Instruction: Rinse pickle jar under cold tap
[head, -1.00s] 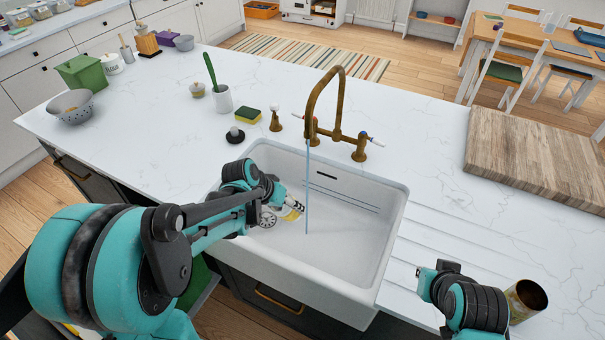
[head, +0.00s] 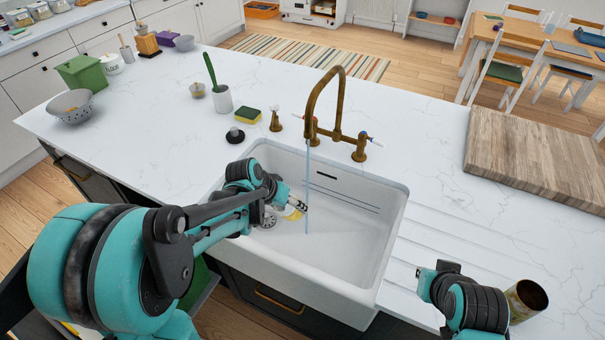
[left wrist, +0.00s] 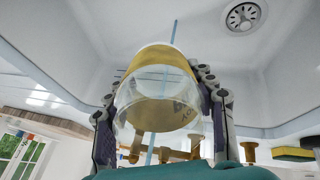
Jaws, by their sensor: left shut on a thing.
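My left gripper (head: 288,204) is inside the white sink (head: 350,245), shut on the pickle jar (head: 295,213). In the left wrist view the jar (left wrist: 158,88) is clear glass with a yellow band, held between both fingers. The brass tap (head: 336,110) runs a thin water stream (head: 307,185). The stream falls just right of the jar in the head view; I cannot tell if it touches the jar. The tap's blue-marked handle (head: 368,138) is on the right. My right gripper (head: 427,281) hangs over the drainer side; its fingers are not clear.
An open can (head: 526,298) stands beside my right arm. A wooden board (head: 540,158) lies on the right. Behind the sink are a sponge (head: 248,116), a black plug (head: 235,135) and a brush holder (head: 221,100). A colander (head: 72,106) stands at the left.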

